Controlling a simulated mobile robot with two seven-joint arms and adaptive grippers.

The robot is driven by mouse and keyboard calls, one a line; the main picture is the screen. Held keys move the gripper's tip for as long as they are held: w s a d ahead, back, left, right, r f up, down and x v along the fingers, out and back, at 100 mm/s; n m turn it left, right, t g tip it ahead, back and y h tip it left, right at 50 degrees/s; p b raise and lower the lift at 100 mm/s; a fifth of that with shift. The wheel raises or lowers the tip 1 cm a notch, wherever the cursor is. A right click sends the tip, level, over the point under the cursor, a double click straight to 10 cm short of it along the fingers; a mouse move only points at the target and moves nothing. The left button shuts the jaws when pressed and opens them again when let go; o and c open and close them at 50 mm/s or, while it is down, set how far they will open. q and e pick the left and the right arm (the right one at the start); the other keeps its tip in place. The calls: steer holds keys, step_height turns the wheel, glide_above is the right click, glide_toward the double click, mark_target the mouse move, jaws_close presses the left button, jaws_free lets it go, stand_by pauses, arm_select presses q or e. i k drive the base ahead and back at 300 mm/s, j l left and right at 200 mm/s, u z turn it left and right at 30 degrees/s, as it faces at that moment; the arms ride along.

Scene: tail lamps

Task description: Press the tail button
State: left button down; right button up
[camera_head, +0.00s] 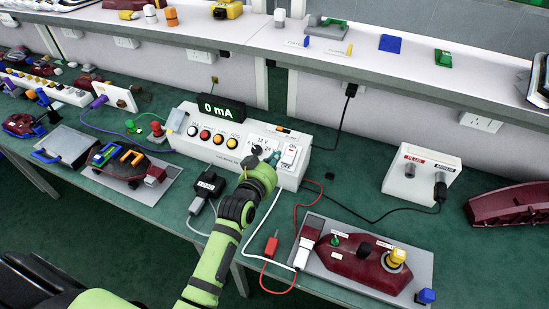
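The white control box (240,165) stands on the green bench top in the middle. A green display (221,108) on top reads 0 mA. My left gripper (268,160) is over the box's right part, beside the rocker switch (290,155), right of the buttons. Its fingers are small and partly hidden. My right gripper is not visible.
A dark red tail lamp (365,262) lies on a grey plate at the lower right. A white socket box (422,175) stands behind it. Red, black and white cables run across the bench. Another lamp (122,162) is at left. A shelf (390,70) hangs above.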

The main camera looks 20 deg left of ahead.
mark_target(191, 130)
steer(key=u, duration=1.3)
